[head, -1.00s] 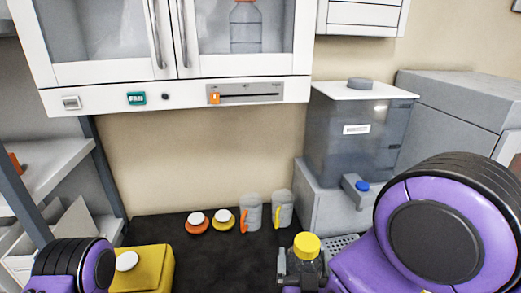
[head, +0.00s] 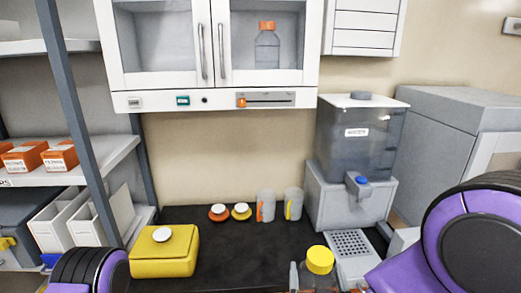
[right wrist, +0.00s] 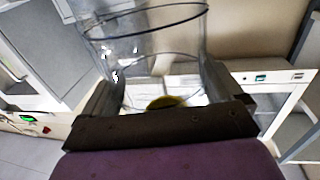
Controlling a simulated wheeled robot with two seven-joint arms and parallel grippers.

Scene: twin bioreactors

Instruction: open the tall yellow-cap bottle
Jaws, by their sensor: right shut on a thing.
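The bottle with the yellow cap (head: 319,262) is at the bottom of the head view, right of centre. The cap is on it, and its lower body is cut off by the frame edge. My right gripper (right wrist: 160,85) is shut on the clear bottle (right wrist: 150,42), with one dark finger on each side of it in the right wrist view. A bit of yellow shows low between the fingers there. My left arm shows at the lower left of the head view, but its gripper is out of frame.
The dark bench (head: 230,260) carries a yellow box (head: 165,257) with a white cap on top, two small capped items, and two clear containers (head: 293,203). A water dispenser (head: 350,200) with a drip tray (head: 351,244) stands behind right. A cabinet (head: 210,100) hangs above.

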